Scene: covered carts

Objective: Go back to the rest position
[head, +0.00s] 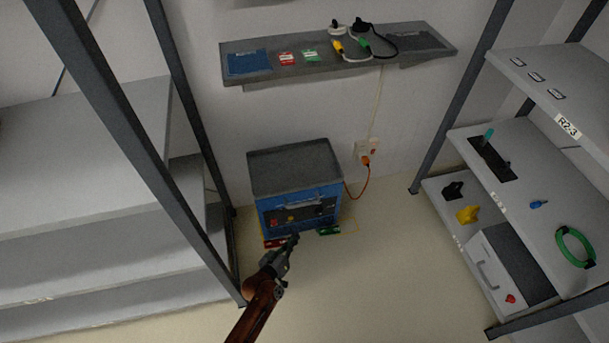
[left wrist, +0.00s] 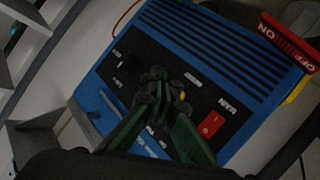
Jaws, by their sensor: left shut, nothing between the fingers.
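My left gripper (head: 291,243) reaches in from the bottom of the head view, in front of the lower front of the blue cart (head: 264,205). Its fingertips are together and hold nothing. In the left wrist view the shut fingers (left wrist: 158,82) show over a blue panel with a black face (left wrist: 190,75), a red switch (left wrist: 211,124) and a grey bar. I cannot tell whether the fingertips touch the panel. My right gripper is not in view.
The cart has a grey top (head: 294,165). An orange cable (head: 360,185) runs to a wall outlet. A wall shelf (head: 400,60) hangs above. Racks stand left (head: 90,215) and right (head: 545,180). A red OFF/ON sign (left wrist: 288,42) is near the panel. Floor (head: 400,270) is clear right of my arm.

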